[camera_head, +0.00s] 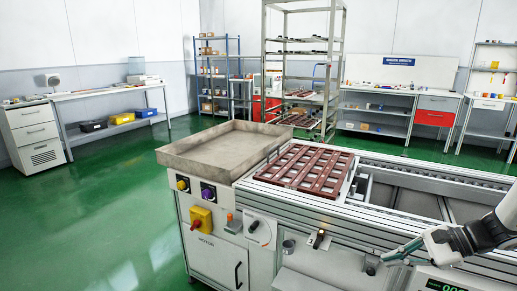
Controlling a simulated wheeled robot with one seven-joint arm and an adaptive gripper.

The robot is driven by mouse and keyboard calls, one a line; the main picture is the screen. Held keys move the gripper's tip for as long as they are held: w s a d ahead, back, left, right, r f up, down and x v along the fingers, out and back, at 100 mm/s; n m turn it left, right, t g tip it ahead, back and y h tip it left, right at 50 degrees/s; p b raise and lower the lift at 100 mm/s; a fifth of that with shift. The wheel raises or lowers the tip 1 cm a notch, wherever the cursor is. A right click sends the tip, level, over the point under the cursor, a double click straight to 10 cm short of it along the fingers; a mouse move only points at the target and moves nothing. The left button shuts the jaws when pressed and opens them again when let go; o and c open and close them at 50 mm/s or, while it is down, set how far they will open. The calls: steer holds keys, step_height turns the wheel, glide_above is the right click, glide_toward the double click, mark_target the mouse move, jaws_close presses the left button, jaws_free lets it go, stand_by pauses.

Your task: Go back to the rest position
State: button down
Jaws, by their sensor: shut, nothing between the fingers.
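My gripper (402,252) is at the lower right, at the near side of the conveyor (400,205). It reaches in from the right edge, with its fingers pointing left, and it is shut and empty. It appears in front of the conveyor's near rail; whether it touches anything cannot be told. Most of my arm is outside the picture.
A brown slotted tray (305,167) lies on the conveyor. A shallow metal bin (222,148) sits at its left end. A display box (440,284) stands below my gripper. Shelves and benches line the far walls. The green floor (95,215) at left is clear.

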steer(key=s+a+r+n+g+h, duration=0.45)
steer(key=s+a+r+n, duration=0.45)
steer(key=s+a+r, duration=0.6)
steer(key=s+a+n+h, duration=0.2)
steer(key=s+n+h, duration=0.5)
steer(key=s, duration=0.8)
step_height(320, 180, up, 20)
steer(key=t+y+p, duration=0.1)
steer(key=t+p, duration=0.3)
steer(key=p, duration=1.4)
steer(key=shift+w+r+n, duration=0.2)
steer(key=shift+n, duration=0.2)
